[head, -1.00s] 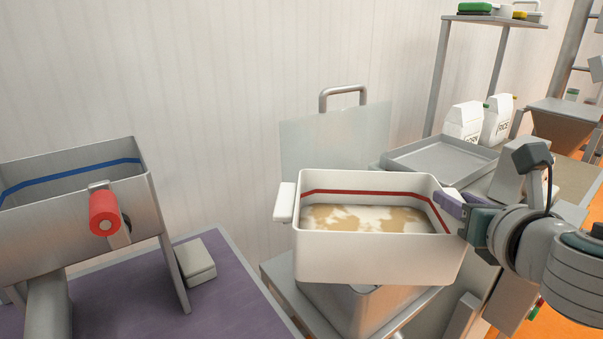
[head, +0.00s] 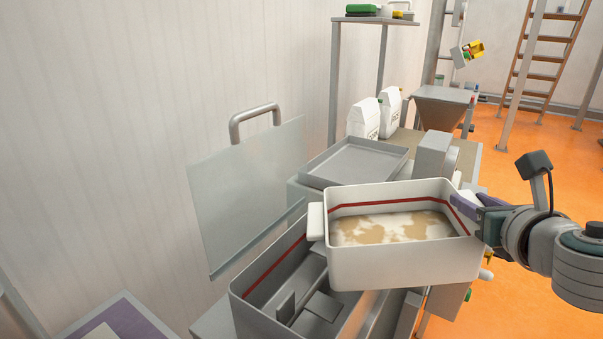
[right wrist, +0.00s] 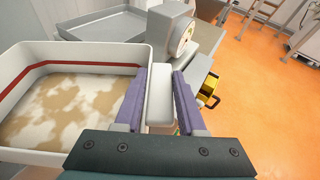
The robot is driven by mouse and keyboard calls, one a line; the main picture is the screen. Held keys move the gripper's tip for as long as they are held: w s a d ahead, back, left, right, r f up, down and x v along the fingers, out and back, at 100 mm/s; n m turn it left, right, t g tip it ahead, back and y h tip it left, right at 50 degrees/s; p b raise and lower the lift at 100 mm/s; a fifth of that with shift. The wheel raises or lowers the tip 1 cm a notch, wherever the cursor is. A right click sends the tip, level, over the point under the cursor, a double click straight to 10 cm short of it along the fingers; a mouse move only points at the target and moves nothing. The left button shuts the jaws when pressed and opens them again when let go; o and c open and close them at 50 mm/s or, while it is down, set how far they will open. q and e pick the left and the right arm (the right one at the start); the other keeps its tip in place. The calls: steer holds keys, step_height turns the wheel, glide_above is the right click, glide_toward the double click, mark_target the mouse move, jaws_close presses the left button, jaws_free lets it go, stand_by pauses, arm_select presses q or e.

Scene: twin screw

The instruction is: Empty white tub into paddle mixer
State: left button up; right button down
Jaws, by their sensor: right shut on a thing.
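The white tub (head: 400,262) has a red line inside and holds a white and tan powder (head: 392,228). My right gripper (head: 470,205) is shut on the tub's right-hand handle, which also shows between the purple fingers in the right wrist view (right wrist: 160,112). The tub is about level, with its powder inside. The paddle mixer (head: 262,258) is an open grey trough with a red line and paddles inside. Its clear lid (head: 245,190) stands raised at the back. The tub covers the right part of the mixer's opening. My left gripper is not in view.
A shelf (head: 372,19) stands at the back. A purple-topped table (head: 125,318) is at lower left. Orange floor is open at right.

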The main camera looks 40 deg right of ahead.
steer(key=shift+n+h, duration=0.4)
steer(key=shift+n, duration=0.5)
steer(key=r+p, duration=0.1)
steer(key=r, duration=0.1)
steer(key=r+p, duration=0.1)
steer(key=p, duration=0.1)
steer(key=r+p, duration=0.1)
steer(key=r, duration=0.1)
steer(key=shift+w+a+r+p, duration=0.3)
steer(key=shift+p, duration=0.05)
steer(key=w+a+r+n+g+h+p, duration=0.1)
steer(key=w+a+r+n+p, duration=0.1)
steer(key=r+p, duration=0.5)
steer(key=shift+w+a+n, duration=0.25)
steer(key=shift+a+n, duration=0.35)
steer(key=shift+a, duration=0.1)
steer(key=shift+f, duration=0.1)
